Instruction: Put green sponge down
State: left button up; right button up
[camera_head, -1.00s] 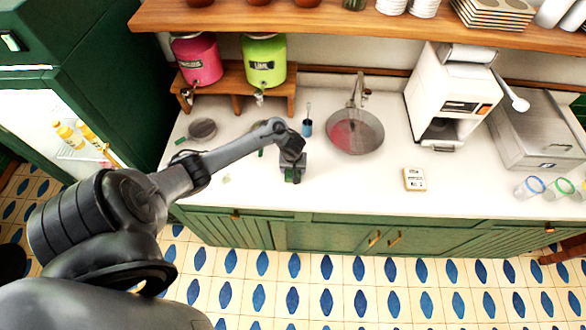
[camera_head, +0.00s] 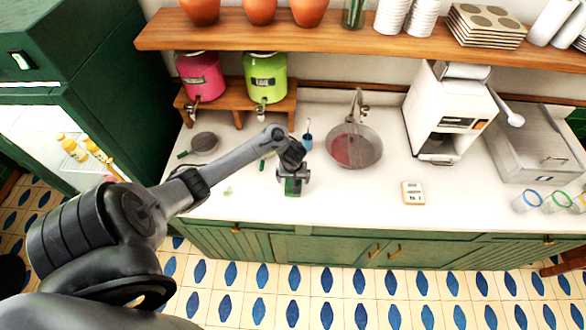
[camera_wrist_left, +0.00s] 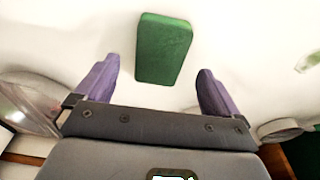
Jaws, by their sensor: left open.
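The green sponge (camera_wrist_left: 163,49) is a flat green block. It shows in the left wrist view against the white counter (camera_wrist_left: 45,45), in the gap between the fingertips, with clear space on both sides. In the head view the sponge (camera_head: 292,187) is small and partly covered by my left gripper (camera_head: 293,180), over the counter left of the sink. My left gripper (camera_wrist_left: 155,72) is open, with its purple fingers apart on either side of the sponge. I cannot tell the exact height of the fingertips above the counter. My right gripper is out of view.
A round sink (camera_head: 354,147) lies right of the gripper. A blue-ended brush (camera_head: 307,139) and a strainer (camera_head: 204,143) are behind and left. The counter's front middle is clear.

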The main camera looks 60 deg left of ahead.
pick_arm(q)
notch_tip(320, 180, up, 7)
jog(key=p, duration=0.3)
jog(key=s+d+m+t, duration=0.3)
jog(key=d+m, duration=0.5)
jog(key=d, duration=1)
jog(key=s+d+r+m+h, duration=0.1)
jog(key=s+d+r+m, duration=0.4)
jog(key=s+d+r, duration=0.4)
notch_tip(320, 180, up, 2)
jog(key=s, duration=0.2)
jog(key=shift+s+d+r+m+h, duration=0.15)
jog(key=shift+s+r+m+h, duration=0.15)
jog(key=shift+h, duration=0.1)
jog(key=shift+r+p, duration=0.35)
jog(key=shift+p, duration=0.15)
